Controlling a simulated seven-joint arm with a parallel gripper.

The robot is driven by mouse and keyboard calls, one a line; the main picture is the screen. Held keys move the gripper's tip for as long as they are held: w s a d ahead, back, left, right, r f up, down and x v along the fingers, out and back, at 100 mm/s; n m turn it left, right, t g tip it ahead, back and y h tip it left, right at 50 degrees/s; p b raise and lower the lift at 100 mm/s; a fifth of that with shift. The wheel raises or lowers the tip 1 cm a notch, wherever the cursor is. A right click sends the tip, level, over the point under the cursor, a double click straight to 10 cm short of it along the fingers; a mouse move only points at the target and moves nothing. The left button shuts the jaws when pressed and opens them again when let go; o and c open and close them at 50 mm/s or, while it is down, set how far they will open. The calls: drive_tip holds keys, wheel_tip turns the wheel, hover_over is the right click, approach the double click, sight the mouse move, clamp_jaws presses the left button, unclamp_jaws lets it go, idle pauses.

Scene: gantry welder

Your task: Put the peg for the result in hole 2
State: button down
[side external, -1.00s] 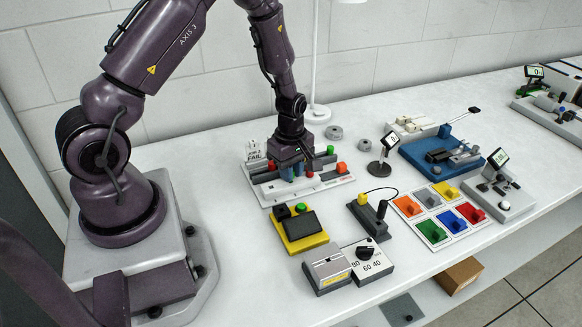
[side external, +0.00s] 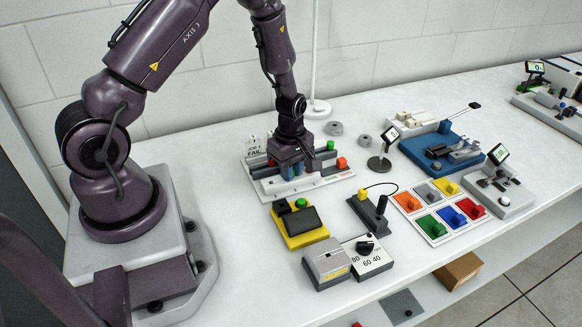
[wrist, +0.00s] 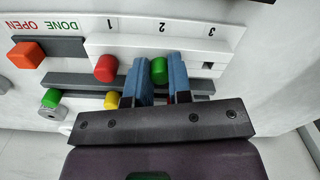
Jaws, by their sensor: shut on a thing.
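My gripper (wrist: 157,84) has blue fingers and is shut on a green peg (wrist: 158,70), which shows between them at the printed 2 of the white board (wrist: 190,42). Hole 2 is hidden under the peg and fingers. I cannot tell how deep the peg sits. A red peg (wrist: 106,68) stands at position 1. Hole 3 (wrist: 207,66) is empty. In the side view my gripper (side external: 291,172) is low over the board.
An orange block (wrist: 27,54) sits on a slider marked DONE and OPEN. A small display on a stand (side external: 381,160) is to the right.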

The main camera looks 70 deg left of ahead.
drive_tip(key=shift+f, duration=0.1)
idle(0.3)
drive_tip(key=c, duration=1)
unclamp_jaws()
drive_tip(key=shift+o, duration=0.2)
wheel_tip(320, 180, up, 13)
